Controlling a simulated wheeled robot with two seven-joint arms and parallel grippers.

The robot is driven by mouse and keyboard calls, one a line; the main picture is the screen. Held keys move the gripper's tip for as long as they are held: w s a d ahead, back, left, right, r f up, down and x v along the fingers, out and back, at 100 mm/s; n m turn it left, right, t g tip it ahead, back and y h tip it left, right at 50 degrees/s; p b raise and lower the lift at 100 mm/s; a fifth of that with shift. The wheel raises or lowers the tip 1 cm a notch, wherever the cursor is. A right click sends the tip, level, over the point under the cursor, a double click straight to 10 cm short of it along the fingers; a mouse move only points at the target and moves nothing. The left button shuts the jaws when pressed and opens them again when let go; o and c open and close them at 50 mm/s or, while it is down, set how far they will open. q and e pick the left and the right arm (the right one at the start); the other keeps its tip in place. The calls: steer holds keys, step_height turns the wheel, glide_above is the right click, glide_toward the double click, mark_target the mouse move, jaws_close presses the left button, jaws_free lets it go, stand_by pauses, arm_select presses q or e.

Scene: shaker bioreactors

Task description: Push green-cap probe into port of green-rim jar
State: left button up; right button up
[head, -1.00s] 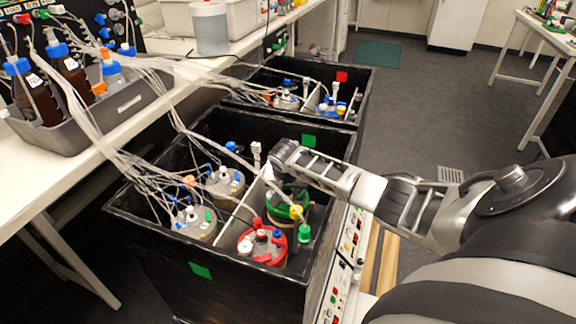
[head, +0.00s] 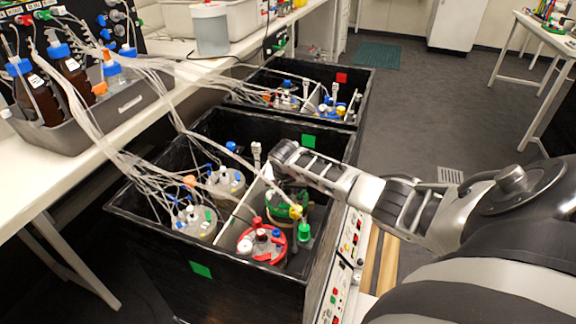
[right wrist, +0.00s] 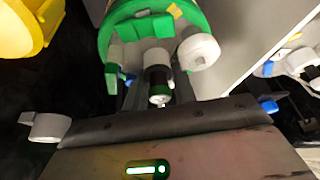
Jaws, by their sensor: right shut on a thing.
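The green-rim jar (head: 272,208) stands in the near black box, behind the red-rim jar (head: 262,246). My right gripper (right wrist: 158,92) hangs over the green-rim jar, with its wrist above it in the head view; my arm hides part of the lid. In the right wrist view the green rim (right wrist: 112,40) fills the top, with pale ports on the lid. A dark probe (right wrist: 158,76) with a green band and pale end sits between my fingers, which are shut on it. It lines up with the lid; whether it is in a port is hidden. My left gripper is out of view.
Two more jars (head: 226,182) with many tubes stand left of a pale divider in the near box. A second black box (head: 262,76) with jars lies behind. A bench (head: 150,105) with bottles runs along the left.

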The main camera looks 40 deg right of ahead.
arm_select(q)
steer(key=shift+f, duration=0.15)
arm_select(e)
steer(key=shift+s+a+f, duration=0.15)
steer(key=shift+s+f, duration=0.05)
steer(key=shift+f, duration=0.2)
steer(key=shift+s+a+f, duration=0.15)
steer(key=shift+s+f, duration=0.05)
steer(key=shift+f, duration=0.2)
steer(key=o, duration=1)
steer(key=shift+c, duration=0.2)
steer(key=shift+o, duration=0.6)
steer(key=shift+w, duration=0.1)
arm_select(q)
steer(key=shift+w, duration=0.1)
arm_select(e)
steer(key=shift+r, duration=0.15)
steer(key=v, duration=0.1)
steer(key=p+v, duration=0.1)
steer(key=v, duration=0.3)
steer(key=shift+w+d+r+p, duration=0.15)
steer(key=shift+d+p, duration=0.1)
steer(key=shift+p, duration=0.15)
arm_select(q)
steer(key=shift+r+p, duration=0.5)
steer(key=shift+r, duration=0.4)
arm_select(e)
steer(key=w+v, duration=0.1)
steer(key=v, duration=1.1)
